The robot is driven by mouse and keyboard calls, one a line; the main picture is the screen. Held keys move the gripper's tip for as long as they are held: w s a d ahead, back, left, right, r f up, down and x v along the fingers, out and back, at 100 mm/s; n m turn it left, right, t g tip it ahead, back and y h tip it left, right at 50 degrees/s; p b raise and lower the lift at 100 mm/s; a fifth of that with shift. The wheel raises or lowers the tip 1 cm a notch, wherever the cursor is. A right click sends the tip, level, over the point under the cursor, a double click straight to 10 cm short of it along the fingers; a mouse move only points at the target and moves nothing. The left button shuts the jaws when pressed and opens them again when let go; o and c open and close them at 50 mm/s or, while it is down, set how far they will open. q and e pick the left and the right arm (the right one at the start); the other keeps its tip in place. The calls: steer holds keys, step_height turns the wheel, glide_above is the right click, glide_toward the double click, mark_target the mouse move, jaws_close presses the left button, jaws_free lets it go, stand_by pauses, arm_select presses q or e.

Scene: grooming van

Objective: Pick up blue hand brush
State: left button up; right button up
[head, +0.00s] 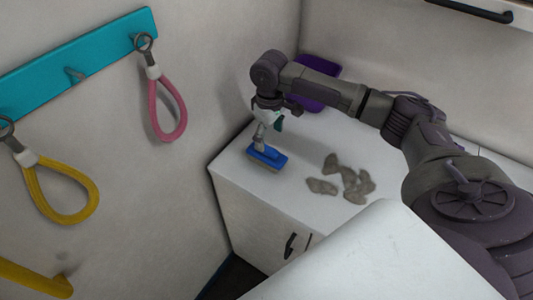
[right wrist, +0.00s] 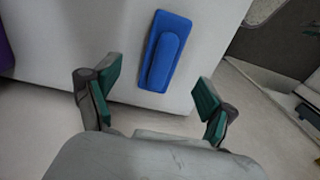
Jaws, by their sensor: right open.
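The blue hand brush (head: 267,156) lies on the white cabinet top near its left corner in the head view. In the right wrist view the brush (right wrist: 165,52) lies beyond the fingertips, with its raised handle facing the camera. My right gripper (head: 267,130) is just above the brush in the head view. In the right wrist view the gripper (right wrist: 153,92) is open with its green-padded fingers wide apart and nothing between them. The brush appears apart from both fingers. My left gripper is not in view.
Several grey-brown clumps (head: 345,181) lie on the cabinet top (head: 300,200) to the right of the brush. A purple bin (head: 318,92) stands behind my right arm. Pink (head: 168,112) and yellow (head: 62,205) loops hang on the left wall.

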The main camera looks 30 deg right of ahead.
mark_target(267, 147)
steer(key=f, duration=0.2)
steer(key=f+p, duration=0.2)
steer(key=f, duration=0.1)
steer(key=shift+w+a+f, duration=0.15)
steer(key=shift+a+f, duration=0.15)
steer(key=shift+f, duration=0.25)
steer(key=c, duration=1.3)
steer(key=shift+r, duration=0.1)
steer(key=shift+r, duration=0.1)
steer(key=shift+r, duration=0.2)
steer(key=r, duration=0.1)
steer(key=r+b, duration=0.1)
steer(key=r, duration=0.1)
steer(key=shift+s+d+r+b, duration=0.2)
steer(key=shift+d+r+b, duration=0.1)
steer(key=shift+b, duration=0.1)
steer(key=shift+s+d+r+b, duration=0.45)
steer(key=shift+s+d+r, duration=0.6)
steer(key=shift+s, duration=0.55)
steer(key=shift+s+d+r+b, duration=0.4)
steer(key=shift+s+d+r, duration=0.35)
steer(key=shift+s+r, duration=0.65)
steer(key=shift+s+d+r+b, duration=0.45)
steer(key=shift+s+d+r, duration=0.5)
steer(key=shift+s, duration=0.85)
